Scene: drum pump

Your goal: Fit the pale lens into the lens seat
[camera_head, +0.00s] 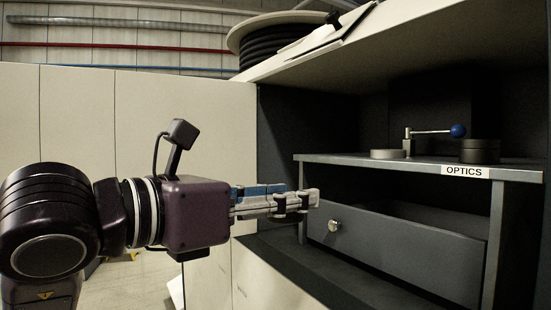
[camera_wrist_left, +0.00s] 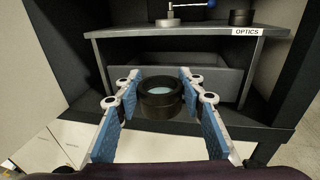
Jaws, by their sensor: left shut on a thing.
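My left gripper (camera_head: 305,200) points right, in front of the cabinet. In the left wrist view its fingers with blue pads (camera_wrist_left: 160,85) are shut on a black ring with a pale, bluish glass centre, the pale lens (camera_wrist_left: 160,90). In the head view the fingers mostly hide the lens. On the shelf stand a low silver disc (camera_head: 387,154), a lever post with a blue ball (camera_head: 458,131) and a dark round block (camera_head: 480,151). I cannot tell for sure which of these is the lens seat. My right gripper is not in view.
The grey shelf (camera_head: 330,160) bears an OPTICS label (camera_head: 465,172). Below it is a grey drawer (camera_head: 400,250) with a round knob (camera_head: 335,226), beside my fingertips. An overhanging cabinet top (camera_head: 440,40) limits the height above the shelf. A hose reel (camera_head: 285,40) stands on top.

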